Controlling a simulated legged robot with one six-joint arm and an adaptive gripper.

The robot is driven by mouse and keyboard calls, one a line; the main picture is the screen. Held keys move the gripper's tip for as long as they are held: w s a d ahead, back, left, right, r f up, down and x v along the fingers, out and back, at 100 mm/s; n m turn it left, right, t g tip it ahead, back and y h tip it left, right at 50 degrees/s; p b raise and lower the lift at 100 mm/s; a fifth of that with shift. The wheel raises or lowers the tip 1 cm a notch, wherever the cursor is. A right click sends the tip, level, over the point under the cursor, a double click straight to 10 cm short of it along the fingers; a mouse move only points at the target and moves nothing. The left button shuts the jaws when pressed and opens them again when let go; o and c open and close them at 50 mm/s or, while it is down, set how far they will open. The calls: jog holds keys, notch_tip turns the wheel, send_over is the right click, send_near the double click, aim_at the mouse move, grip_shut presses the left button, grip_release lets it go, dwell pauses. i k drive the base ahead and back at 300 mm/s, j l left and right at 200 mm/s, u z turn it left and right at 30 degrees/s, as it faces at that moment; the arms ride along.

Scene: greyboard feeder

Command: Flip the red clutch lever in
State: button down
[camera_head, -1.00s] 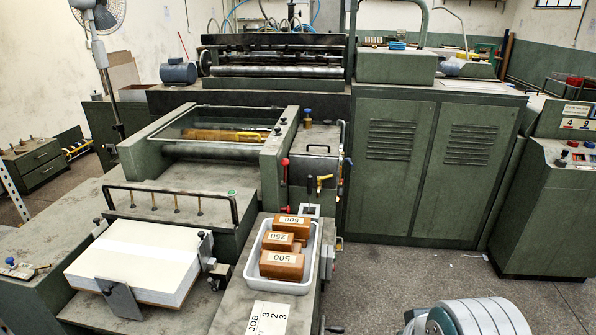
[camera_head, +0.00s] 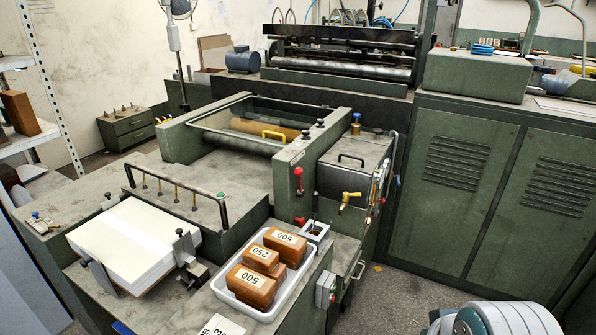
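A red-handled lever (camera_head: 298,178) hangs on the green side panel of the feeder, left of the grey box with the black handle. Lower on the same panel is a second red knob (camera_head: 300,221). I cannot tell from the picture which of the two is the clutch lever. A yellow-handled valve (camera_head: 348,201) sits to their right. My gripper is not in view; only a rounded grey-white part of my own body shows at the bottom right, well apart from the levers.
A white tray (camera_head: 218,288) with several brown blocks stands in front of the levers. A paper stack (camera_head: 132,240) lies at left. A grey switch box (camera_head: 325,289) juts from the feeder's side. Green cabinets (camera_head: 480,190) stand at right, with bare floor before them.

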aim_at(298, 171)
jog(key=i+l+u, duration=0.1)
jog(key=i+l, duration=0.25)
jog(key=i, duration=0.15)
jog(key=i+l+u, duration=0.1)
jog(key=i+l, duration=0.25)
jog(key=i, duration=0.1)
